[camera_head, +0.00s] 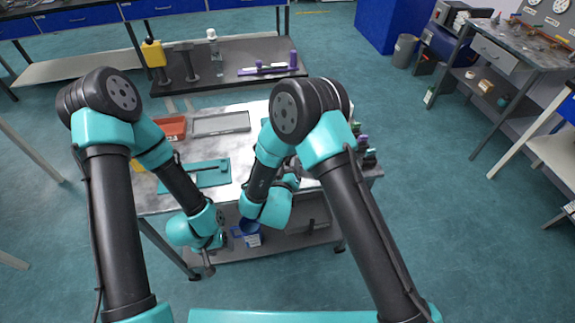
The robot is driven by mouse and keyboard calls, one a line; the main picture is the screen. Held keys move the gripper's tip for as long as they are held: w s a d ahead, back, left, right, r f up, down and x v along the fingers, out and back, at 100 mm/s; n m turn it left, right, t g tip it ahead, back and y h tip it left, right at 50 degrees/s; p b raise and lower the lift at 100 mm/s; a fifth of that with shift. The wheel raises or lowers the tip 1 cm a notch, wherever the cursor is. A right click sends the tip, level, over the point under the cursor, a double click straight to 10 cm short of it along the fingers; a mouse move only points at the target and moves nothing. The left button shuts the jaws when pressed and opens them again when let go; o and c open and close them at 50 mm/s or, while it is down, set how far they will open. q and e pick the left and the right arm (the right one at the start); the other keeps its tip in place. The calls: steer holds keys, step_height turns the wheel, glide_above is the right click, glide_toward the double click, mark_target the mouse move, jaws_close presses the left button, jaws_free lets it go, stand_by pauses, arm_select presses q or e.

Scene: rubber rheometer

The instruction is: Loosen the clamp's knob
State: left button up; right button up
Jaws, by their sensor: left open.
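I cannot make out the clamp or its knob with certainty. A purple and grey device (268,69) lies on the dark rear bench and has a small upright purple part at its right end. My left gripper (208,268) hangs low in front of the table's front edge, open, with nothing seen in it. My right gripper (289,181) is a dark shape over the right part of the table, mostly hidden by my own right arm. I cannot see its fingers or what is between them.
The light table (240,148) carries a teal plate (206,176), a grey tray (220,123) and an orange-red tray (172,128). Small dark and purple items (367,155) stand at its right edge. A blue container (249,229) sits on the lower shelf. A yellow bottle (153,54) stands behind.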

steer(key=shift+o, duration=0.8)
steer(key=shift+s, duration=0.1)
steer(key=s+a, duration=0.3)
steer(key=s, duration=1.4)
